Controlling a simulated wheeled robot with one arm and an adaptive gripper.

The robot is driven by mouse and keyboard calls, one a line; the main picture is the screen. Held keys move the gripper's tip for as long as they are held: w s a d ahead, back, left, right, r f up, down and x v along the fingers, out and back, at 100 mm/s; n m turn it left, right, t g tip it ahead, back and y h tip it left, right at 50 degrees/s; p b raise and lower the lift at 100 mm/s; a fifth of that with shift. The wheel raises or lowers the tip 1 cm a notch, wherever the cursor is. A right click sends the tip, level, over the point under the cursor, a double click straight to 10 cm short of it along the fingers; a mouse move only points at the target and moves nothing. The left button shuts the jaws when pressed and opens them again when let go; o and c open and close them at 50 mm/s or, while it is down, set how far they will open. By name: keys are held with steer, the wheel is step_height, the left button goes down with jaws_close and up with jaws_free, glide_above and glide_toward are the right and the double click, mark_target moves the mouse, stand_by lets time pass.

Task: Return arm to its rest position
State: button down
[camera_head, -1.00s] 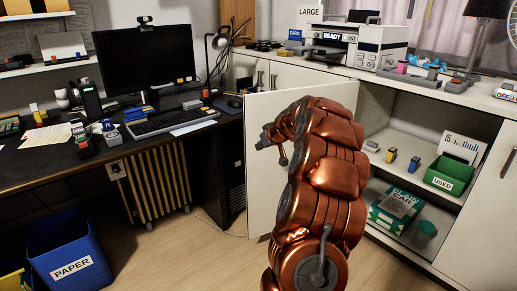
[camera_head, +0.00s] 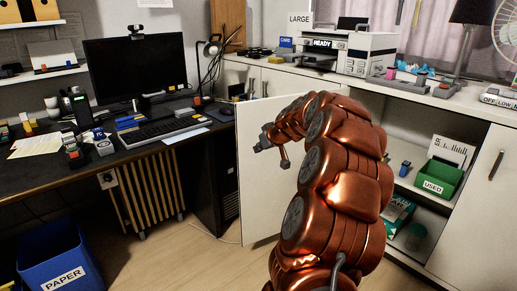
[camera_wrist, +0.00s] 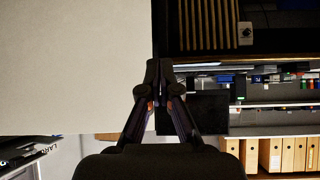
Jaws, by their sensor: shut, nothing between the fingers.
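My copper-coloured arm (camera_head: 345,165) rises from the bottom of the head view and bends over to the left at its top. My gripper (camera_head: 262,145) shows small and dark at its end, in front of the open white cabinet door. In the wrist view my gripper (camera_wrist: 159,72) is shut, with its fingertips together and nothing between them. The pale cabinet door (camera_wrist: 70,60) fills the left of that view. The arm hides part of the cabinet's inside.
The desk (camera_head: 110,160) with a monitor (camera_head: 138,68) and keyboard (camera_head: 160,130) stands left. A blue paper bin (camera_head: 62,262) is on the floor. The open cabinet on the right holds a green "USED" box (camera_head: 438,180). A printer (camera_head: 345,48) stands on the counter. Floor between is clear.

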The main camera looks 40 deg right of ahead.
steer(key=shift+a+r, duration=0.1)
steer(key=s+a+r+n+g+y+p, duration=0.1)
steer(key=s+a+r+g+p, duration=0.2)
steer(key=a, duration=0.9)
steer(key=s+a+r+n+y+p, duration=0.15)
steer(key=a+r+p, duration=0.4)
steer(key=a, duration=0.55)
steer(key=s+a+r+n+g+y+p, duration=0.1)
steer(key=s+a+r+g+y+p, duration=0.25)
steer(key=a, duration=0.85)
steer(key=s+a+r+g+h+p, duration=0.25)
steer(key=s+a+p, duration=0.55)
steer(key=s, duration=0.6)
steer(key=s+r+g+h+p, duration=0.1)
steer(key=s+p, duration=0.2)
steer(key=s, duration=0.4)
steer(key=s+r+m+g+p, duration=0.1)
steer(key=s+r+p, duration=0.1)
steer(key=s, duration=0.5)
steer(key=shift+s+r+h+p, duration=0.25)
steer(key=shift+h+p, duration=0.1)
steer(key=shift+p, duration=0.05)
